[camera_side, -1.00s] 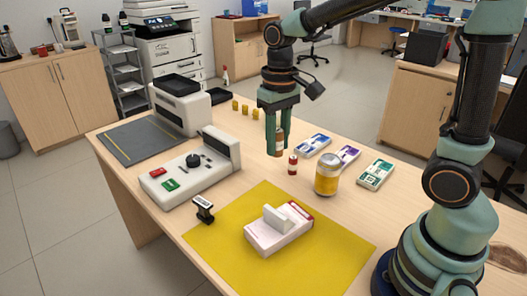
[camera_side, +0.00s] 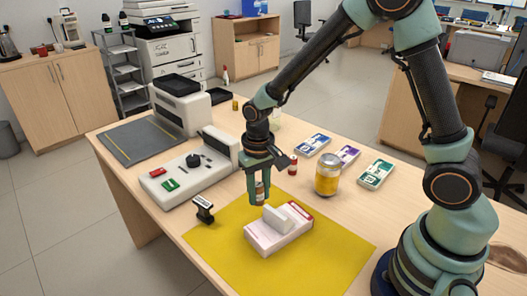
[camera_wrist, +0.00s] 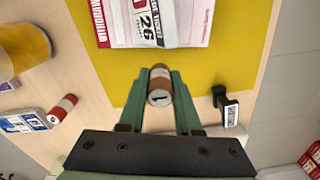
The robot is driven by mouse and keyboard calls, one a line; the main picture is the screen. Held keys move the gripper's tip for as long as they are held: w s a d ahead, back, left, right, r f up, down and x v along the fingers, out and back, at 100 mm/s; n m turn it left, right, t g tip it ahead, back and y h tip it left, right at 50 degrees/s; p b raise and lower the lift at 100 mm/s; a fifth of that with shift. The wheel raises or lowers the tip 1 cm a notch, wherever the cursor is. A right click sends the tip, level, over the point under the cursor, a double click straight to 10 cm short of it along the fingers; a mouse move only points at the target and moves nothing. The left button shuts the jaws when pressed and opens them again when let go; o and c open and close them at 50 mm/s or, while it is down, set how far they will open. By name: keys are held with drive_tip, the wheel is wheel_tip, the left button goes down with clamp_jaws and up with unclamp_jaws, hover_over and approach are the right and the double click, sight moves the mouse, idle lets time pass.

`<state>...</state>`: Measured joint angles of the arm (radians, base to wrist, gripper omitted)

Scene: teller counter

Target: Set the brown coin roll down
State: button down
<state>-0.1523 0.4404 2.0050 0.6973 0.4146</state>
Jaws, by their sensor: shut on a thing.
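The brown coin roll (camera_side: 260,187) is upright between the two green fingers of my gripper (camera_side: 259,198). In the wrist view the roll (camera_wrist: 159,92) shows its end with a dark mark, and the fingers press on it from both sides. It is over or at the back corner of the yellow mat (camera_side: 225,245). I cannot tell whether its lower end touches the surface.
A white box (camera_side: 265,240) lies on the mat in front. A grey machine (camera_side: 185,180) is at the left.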

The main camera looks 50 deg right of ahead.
sight(259, 206)
drive_tip(key=shift+f, duration=2.3)
drive_tip(key=shift+f, duration=0.1)
drive_tip(key=c, duration=0.6)
unclamp_jaws()
